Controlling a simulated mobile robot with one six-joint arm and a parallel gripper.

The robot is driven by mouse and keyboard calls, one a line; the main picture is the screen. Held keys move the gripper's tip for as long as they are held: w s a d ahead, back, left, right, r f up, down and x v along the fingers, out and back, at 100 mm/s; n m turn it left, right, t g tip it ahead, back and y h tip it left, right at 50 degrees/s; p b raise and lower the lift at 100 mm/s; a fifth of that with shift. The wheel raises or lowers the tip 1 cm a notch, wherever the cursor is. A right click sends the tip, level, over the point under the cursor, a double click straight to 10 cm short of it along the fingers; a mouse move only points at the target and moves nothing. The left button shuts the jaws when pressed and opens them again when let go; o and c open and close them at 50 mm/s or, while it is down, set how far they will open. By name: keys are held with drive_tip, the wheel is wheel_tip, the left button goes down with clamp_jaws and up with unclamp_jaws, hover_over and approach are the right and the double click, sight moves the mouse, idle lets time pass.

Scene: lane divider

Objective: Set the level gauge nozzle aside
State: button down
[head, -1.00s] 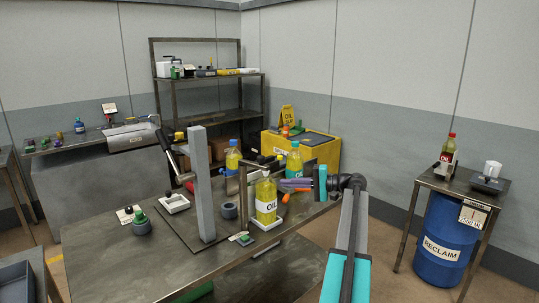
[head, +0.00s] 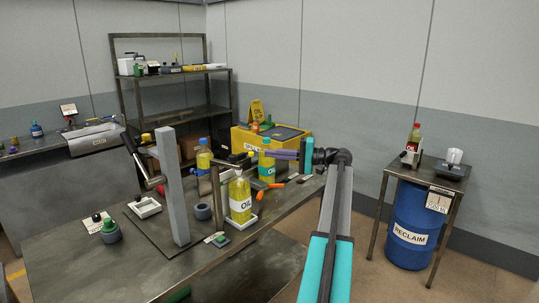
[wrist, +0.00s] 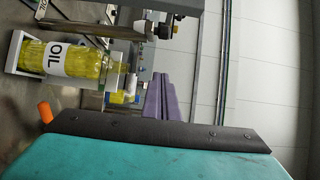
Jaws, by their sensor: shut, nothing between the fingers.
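I cannot pick out a level gauge nozzle for certain in either view. My gripper (head: 272,154), with purple fingers and a teal body, is over the right part of the metal workbench (head: 95,268). Its fingers (wrist: 165,98) are shut together and empty, also in the wrist view. In the head view, the yellow OIL bottle (head: 240,204) stands on a white tray on the bench, left of and below my gripper. It shows sideways in the wrist view (wrist: 40,58).
A grey upright post (head: 172,190) rises from the bench, with a grey ring (head: 203,211) and a green-topped pot (head: 110,231) nearby. A yellow bin (head: 243,139) stands behind. At right are a small table (head: 430,176) and a blue RECLAIM drum (head: 412,218).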

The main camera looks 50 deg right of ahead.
sight(225, 163)
drive_tip(key=w+a+p, duration=0.4)
drive_tip(key=w+a, duration=0.3)
drive_tip(key=a, duration=0.1)
idle(0.5)
drive_tip(key=shift+s+d, duration=0.1)
drive_tip(key=shift+s, duration=0.1)
